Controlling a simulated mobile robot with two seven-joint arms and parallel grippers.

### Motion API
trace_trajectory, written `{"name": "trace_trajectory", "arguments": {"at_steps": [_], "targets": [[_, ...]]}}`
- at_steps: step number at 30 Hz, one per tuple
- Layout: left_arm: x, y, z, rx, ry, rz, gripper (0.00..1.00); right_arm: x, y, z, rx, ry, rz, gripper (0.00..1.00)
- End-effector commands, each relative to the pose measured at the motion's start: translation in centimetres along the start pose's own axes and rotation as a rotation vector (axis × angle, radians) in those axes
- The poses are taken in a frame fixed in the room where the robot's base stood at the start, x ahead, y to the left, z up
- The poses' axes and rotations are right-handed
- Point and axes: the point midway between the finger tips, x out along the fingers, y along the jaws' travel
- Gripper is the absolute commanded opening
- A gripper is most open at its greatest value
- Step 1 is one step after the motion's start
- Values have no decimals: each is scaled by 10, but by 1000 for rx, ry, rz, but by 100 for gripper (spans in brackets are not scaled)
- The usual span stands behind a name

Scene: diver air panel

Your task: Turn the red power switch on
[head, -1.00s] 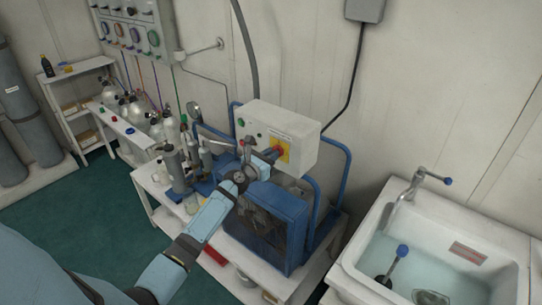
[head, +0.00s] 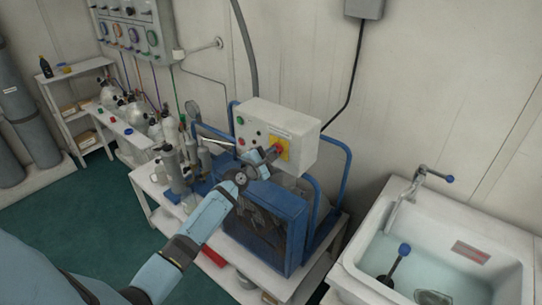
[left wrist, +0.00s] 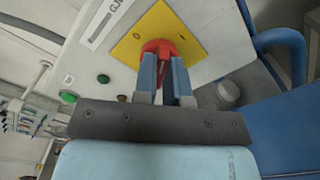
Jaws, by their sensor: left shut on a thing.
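The red power switch (head: 279,149) sits on a yellow plate (head: 285,156) on the front of the white control box (head: 298,136). In the left wrist view the red switch (left wrist: 157,47) lies between the blue fingers of my left gripper (left wrist: 163,62), which is shut on it. The yellow plate (left wrist: 150,22) carries a 0 mark and an I mark; the fingers hide part of the knob, so its exact angle is hard to tell. In the head view my left gripper (head: 271,153) reaches the switch from the lower left. My right gripper is not in view.
Green buttons (left wrist: 68,97) sit beside the switch on the box. A blue-framed compressor (head: 265,225) stands below, with blue tube rails (head: 348,180) around it. Small cylinders (head: 172,172) stand to the left, and a water-filled sink (head: 440,250) is at the right.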

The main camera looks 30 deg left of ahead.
Motion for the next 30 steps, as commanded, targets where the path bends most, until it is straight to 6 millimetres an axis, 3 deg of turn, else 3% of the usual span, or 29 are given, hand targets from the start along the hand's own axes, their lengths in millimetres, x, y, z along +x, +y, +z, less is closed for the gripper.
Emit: {"name": "trace_trajectory", "arguments": {"at_steps": [15,30], "targets": [[0,-2,-1,449,0,-1,0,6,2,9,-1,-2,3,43],[0,-3,-1,638,0,-1,0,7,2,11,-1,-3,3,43]]}}
